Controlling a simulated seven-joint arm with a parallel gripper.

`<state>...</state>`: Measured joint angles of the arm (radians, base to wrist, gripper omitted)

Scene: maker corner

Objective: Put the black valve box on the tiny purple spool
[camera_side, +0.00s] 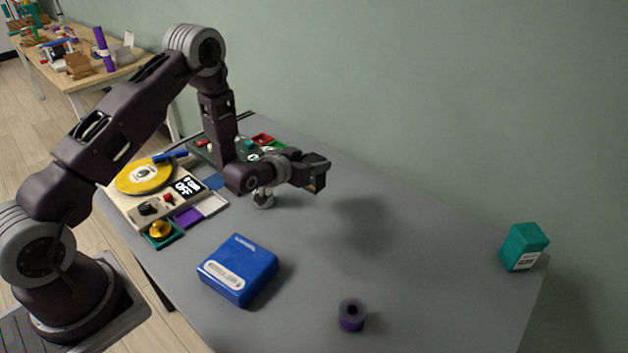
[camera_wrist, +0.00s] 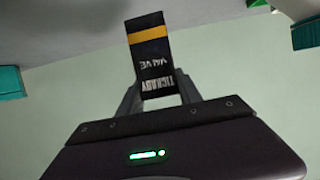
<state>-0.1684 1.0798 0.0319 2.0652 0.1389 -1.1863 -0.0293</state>
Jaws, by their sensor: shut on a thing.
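The black valve box (camera_wrist: 150,55), with a yellow stripe and white lettering that reads upside down, is between the two fingers of my gripper (camera_wrist: 158,94) in the wrist view. The fingers are shut on it. In the side view my gripper (camera_side: 306,172) is held in the air above the back middle of the table, pointing right, with the box hard to make out from the dark hand. The tiny purple spool (camera_side: 351,322) stands upright on the table near the front, its top dark with a round hole. It is well below and apart from my gripper, and its top is bare.
A blue box (camera_side: 238,270) lies left of the spool on the grey table (camera_side: 430,265). A teal box (camera_side: 523,246) stands at the far right edge. A panel with a yellow disc (camera_side: 145,174) and trays fill the left. The table around the spool is clear.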

